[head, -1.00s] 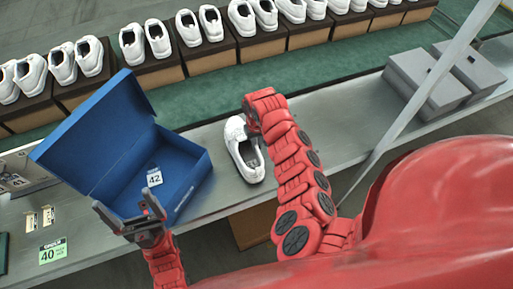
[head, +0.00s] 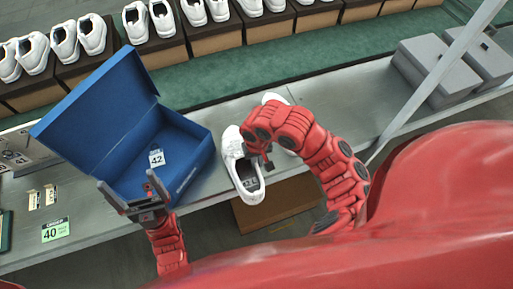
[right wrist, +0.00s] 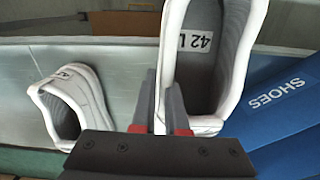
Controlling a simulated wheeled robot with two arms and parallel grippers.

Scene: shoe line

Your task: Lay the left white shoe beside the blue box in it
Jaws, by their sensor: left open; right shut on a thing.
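The left white shoe (head: 240,172) is just right of the blue box (head: 186,178), outside it, and looks raised over the front of the grey counter. My right gripper (head: 262,160) is shut on its rim. In the right wrist view the shoe (right wrist: 238,45) shows a "42 L" insole label, and the fingers (right wrist: 160,112) pinch its edge. The box is open, its lid tilted back; a "42" label shows inside, and no shoe is visible in it. My left gripper (head: 133,197) is open and empty at the box's front left corner.
Another white shoe (head: 275,98) lies behind my right arm, partly hidden; it also shows in the right wrist view (right wrist: 72,108). Grey boxes (head: 440,70) stand at the right. A green "40" card (head: 55,230) lies front left. White shoes on boxes line the back.

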